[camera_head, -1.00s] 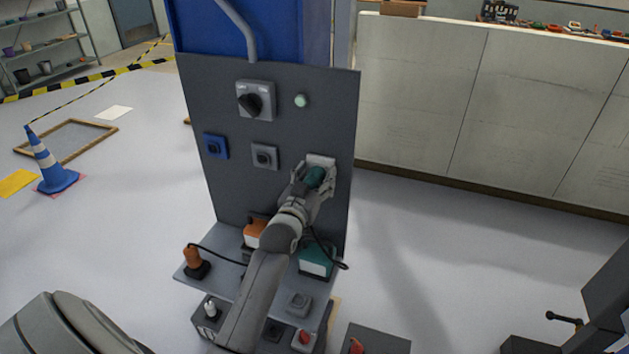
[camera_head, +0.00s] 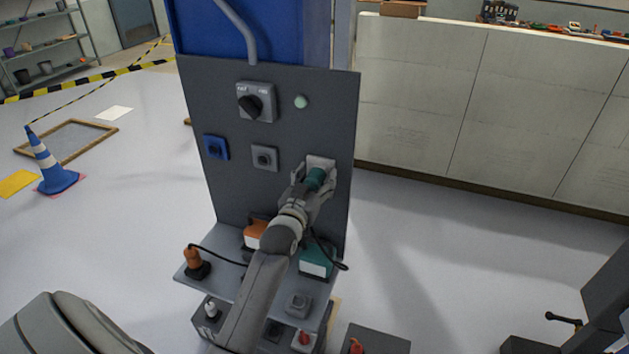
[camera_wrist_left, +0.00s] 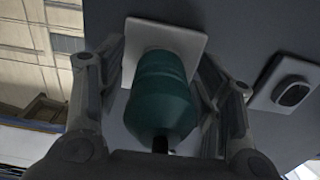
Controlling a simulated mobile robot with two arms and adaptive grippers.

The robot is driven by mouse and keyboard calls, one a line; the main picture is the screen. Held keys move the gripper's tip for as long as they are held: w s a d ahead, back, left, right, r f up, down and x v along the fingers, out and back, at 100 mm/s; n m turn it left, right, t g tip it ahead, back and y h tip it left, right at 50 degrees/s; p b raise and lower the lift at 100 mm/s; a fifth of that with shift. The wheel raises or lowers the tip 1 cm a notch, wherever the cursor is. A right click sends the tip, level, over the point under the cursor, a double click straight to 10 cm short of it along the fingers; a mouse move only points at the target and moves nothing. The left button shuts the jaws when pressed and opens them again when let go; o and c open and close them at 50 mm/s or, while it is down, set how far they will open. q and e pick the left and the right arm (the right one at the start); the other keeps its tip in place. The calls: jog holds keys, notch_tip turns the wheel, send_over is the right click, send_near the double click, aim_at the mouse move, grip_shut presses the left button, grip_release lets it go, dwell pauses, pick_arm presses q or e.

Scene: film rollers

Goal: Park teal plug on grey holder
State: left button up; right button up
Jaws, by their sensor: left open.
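The teal plug (camera_head: 316,179) is at a pale square socket plate (camera_head: 321,161) on the right of the dark upright panel. In the left wrist view the teal plug (camera_wrist_left: 162,95) points away from me at the pale plate (camera_wrist_left: 165,42), its cable end towards me. My left gripper (camera_head: 314,182) is open, with one finger on each side of the plug; gaps show in the left wrist view. A grey square socket (camera_head: 264,157), perhaps the grey holder, is left of the plug. Another grey block (camera_head: 299,303) sits low at the front. My right gripper is not in view.
The shelf below the panel carries a teal box (camera_head: 317,261), an orange box (camera_head: 256,232) and an orange plug (camera_head: 194,261) with a black cable. A blue socket (camera_head: 215,146) and a rotary switch (camera_head: 256,101) are on the panel. My left forearm crosses the shelf.

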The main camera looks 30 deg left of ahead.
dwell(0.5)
pick_arm(q)
grip_shut()
jog(key=shift+p, duration=0.3)
jog(key=shift+s+f, duration=0.1)
